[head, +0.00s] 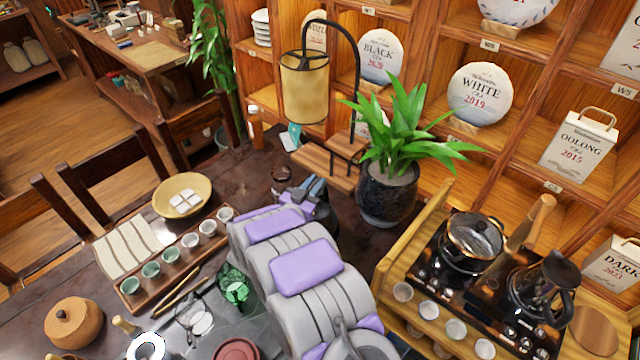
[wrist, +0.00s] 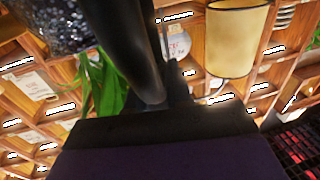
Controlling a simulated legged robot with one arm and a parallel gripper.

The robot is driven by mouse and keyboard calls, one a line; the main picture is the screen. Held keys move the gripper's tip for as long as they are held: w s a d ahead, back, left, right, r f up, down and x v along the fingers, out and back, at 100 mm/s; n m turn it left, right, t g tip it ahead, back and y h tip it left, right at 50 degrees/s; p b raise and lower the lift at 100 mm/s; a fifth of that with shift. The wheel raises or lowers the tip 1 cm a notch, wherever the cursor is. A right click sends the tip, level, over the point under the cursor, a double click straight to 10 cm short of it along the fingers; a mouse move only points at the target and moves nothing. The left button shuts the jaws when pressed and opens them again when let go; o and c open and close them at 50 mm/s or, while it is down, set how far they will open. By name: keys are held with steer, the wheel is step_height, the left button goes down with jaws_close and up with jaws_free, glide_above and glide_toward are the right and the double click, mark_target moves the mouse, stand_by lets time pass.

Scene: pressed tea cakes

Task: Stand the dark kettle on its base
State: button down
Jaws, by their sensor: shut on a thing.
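A dark glossy kettle (head: 540,290) with a black handle stands upright at the right end of the black hob (head: 430,277), in the head view. My gripper (head: 316,194) is left of the potted plant, well away from that kettle. My grey and purple arm hides much of the gripper. In the wrist view, a dark curved piece (wrist: 125,45) runs up from the jaws. The jaws are shut on a dark thing, but I cannot tell what it is.
A glass-lidded pot (head: 472,240) sits beside the kettle, with small cups along the wooden stand (head: 395,262). The plant pot (head: 387,196) and lamp (head: 305,87) stand close to my gripper. A cup tray (head: 178,262) and basket (head: 73,323) crowd the table's left.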

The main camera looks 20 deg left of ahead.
steer(key=shift+a, duration=0.55)
steer(key=shift+d+r, duration=0.2)
steer(key=shift+d, duration=1.05)
steer(key=shift+a+f, duration=0.3)
steer(key=shift+a, duration=0.25)
steer(key=c, duration=1.3)
jaws_free()
steer(key=shift+a+f, duration=0.15)
steer(key=shift+a, duration=0.35)
steer(key=shift+d, duration=0.7)
steer(key=shift+s+d, duration=0.1)
steer(key=shift+s, duration=0.1)
steer(key=shift+s+a+f, duration=0.1)
steer(key=shift+s+a, duration=0.35)
steer(key=shift+s, duration=0.3)
steer(key=shift+s+a, duration=0.45)
steer(key=shift+s, duration=0.25)
steer(key=shift+s+d, duration=0.15)
steer(key=shift+s, duration=1.35)
steer(key=shift+s+a+b, duration=0.15)
steer(key=shift+s+a, duration=0.05)
steer(key=shift+s, duration=0.55)
steer(key=shift+s+a+b, duration=0.1)
steer(key=shift+s+a, duration=0.05)
steer(key=shift+s, duration=0.65)
steer(key=shift+s+a+b, duration=0.15)
steer(key=shift+s+a, duration=0.05)
steer(key=shift+s, duration=0.55)
steer(key=shift+c, duration=0.5)
